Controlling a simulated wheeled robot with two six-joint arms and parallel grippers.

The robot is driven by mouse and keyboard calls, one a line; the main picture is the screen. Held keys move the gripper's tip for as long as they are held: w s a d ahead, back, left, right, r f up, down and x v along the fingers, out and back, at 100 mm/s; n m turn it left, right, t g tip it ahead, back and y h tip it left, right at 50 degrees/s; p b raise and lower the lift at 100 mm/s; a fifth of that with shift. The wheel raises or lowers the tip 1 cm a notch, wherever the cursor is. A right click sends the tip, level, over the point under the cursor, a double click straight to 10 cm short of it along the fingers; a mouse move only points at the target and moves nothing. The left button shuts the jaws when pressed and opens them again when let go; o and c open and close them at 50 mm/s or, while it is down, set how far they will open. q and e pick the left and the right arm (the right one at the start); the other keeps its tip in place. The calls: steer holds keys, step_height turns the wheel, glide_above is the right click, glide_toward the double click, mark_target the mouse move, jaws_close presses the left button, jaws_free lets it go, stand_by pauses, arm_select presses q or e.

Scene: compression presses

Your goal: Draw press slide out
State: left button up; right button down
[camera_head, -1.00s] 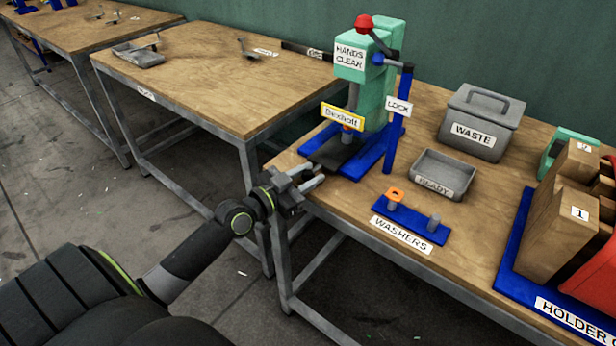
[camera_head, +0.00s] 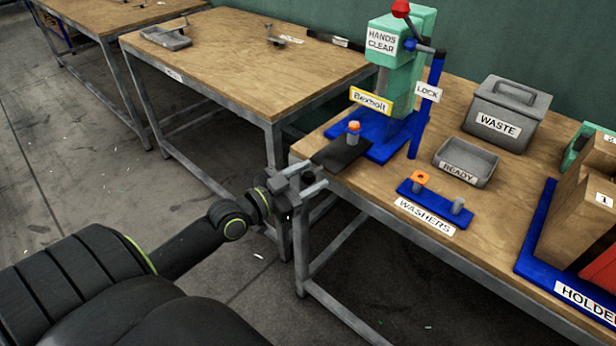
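The green press (camera_head: 400,75), labelled "HANDS CLEAR", stands on a blue base (camera_head: 385,135) at the table's back edge. Its dark slide plate (camera_head: 340,153) sticks out from under the press toward the table's front left. A peg with an orange cap-like piece (camera_head: 353,128) stands on the plate, clear of the press head. My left gripper (camera_head: 320,174) is at the plate's front end, at the table edge. Its two fingers are apart with a gap between them. Any handle between them is hard to make out. My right gripper is out of view.
A blue post labelled "LOCK" (camera_head: 425,110) stands right of the press. The waste bin (camera_head: 508,105), ready tray (camera_head: 470,155), washers stand (camera_head: 435,201) and blue holder board (camera_head: 540,235) lie to the right. Another table (camera_head: 230,70) stands to the left.

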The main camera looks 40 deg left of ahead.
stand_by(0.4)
arm_select(q)
steer(key=shift+s, duration=0.2)
steer(key=p+v, duration=0.1)
steer(key=v, duration=1.6)
steer(key=s+a+f+n+g+y+p, duration=0.1)
steer(key=s+a+f+g+y, duration=0.2)
steer(key=f, duration=0.6)
steer(key=a+f+n+g+y+p, duration=0.1)
steer(key=a+f+n+y, duration=0.1)
steer(key=a+f, duration=0.5)
steer(key=s+a+f+n+g+y+p, duration=0.1)
steer(key=s+a+f+g+y, duration=0.15)
steer(key=f, duration=0.95)
steer(key=s+d+f+n+g, duration=0.1)
steer(key=s+d+f+g, duration=0.15)
steer(key=f, duration=0.35)
steer(key=s+d+f+n+g, duration=0.1)
steer(key=s+d+f+g, duration=0.2)
steer(key=f, duration=0.4)
steer(key=s+d+f+g, duration=0.2)
steer(key=s+d+f, duration=0.3)
steer(key=s+d, duration=0.1)
steer(key=s+d+f+g+h+p, duration=0.1)
steer(key=s+d+f+g, duration=0.1)
steer(key=s+d+f, duration=0.2)
steer(key=s+d, duration=0.2)
steer(key=d, duration=0.2)
steer(key=shift+d+f, duration=0.3)
steer(key=shift+f, duration=0.1)
